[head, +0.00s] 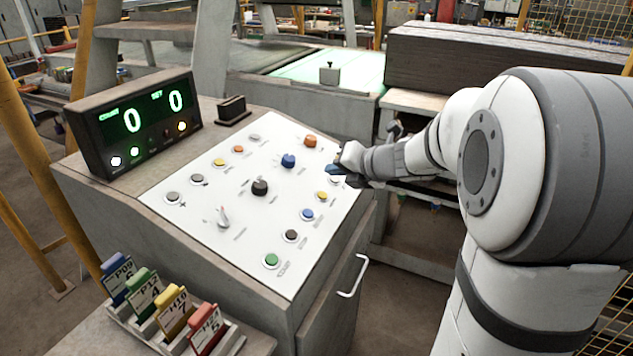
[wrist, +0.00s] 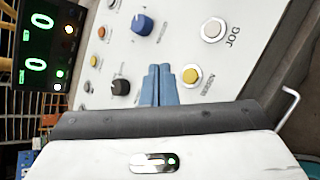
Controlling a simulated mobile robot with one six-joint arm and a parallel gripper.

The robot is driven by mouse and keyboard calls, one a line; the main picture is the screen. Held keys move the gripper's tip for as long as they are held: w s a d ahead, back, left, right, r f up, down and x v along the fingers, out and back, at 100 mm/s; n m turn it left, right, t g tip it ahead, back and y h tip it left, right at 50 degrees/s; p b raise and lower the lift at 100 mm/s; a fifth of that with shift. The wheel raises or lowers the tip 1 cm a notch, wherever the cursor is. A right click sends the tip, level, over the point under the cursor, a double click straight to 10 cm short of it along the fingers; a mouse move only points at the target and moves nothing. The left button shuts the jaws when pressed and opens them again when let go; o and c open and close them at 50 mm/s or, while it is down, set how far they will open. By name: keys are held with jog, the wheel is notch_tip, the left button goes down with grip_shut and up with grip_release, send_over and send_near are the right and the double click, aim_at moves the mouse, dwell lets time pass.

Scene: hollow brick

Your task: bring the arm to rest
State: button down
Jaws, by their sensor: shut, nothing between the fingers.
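My gripper (head: 337,169) is at the right edge of the white control panel (head: 200,233), above its surface near a white button. In the wrist view its two blue fingers (wrist: 158,84) are together with nothing between them. They point over the panel, between a blue knob (wrist: 142,24) and a yellow button (wrist: 191,75). A white button marked JOG (wrist: 211,30) lies farther right in that view. I cannot tell whether the fingertips touch the panel. My arm comes in from the right of the head view.
A counter display (head: 135,120) reading 0 and 0 stands on the console's back left. A rack of coloured tags (head: 172,310) is at the front left. A dark stacked block (head: 490,62) lies behind my arm. A handle (head: 355,275) sticks out of the console's side.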

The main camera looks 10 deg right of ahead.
jog(key=s+a+n+g, duration=0.1)
jog(key=s+n, duration=0.2)
jog(key=n, duration=0.1)
jog(key=s+a+n+g, duration=0.1)
jog(key=s+a+n, duration=0.1)
jog(key=s+n, duration=0.1)
jog(key=s+a+f+n+g, duration=0.1)
jog(key=s+a+n, duration=0.1)
jog(key=n, duration=0.3)
jog(key=shift+s, duration=0.45)
jog(key=s+d+f+n+g+h, duration=0.2)
jog(key=s+n+h, duration=0.1)
jog(key=s+n, duration=0.6)
jog(key=s+d+f+n+g+h, duration=0.2)
jog(key=s+n, duration=0.7)
jog(key=n, duration=0.9)
jog(key=shift+s+d+f+h, duration=0.15)
jog(key=shift+d+h, duration=0.1)
jog(key=shift+h, duration=0.65)
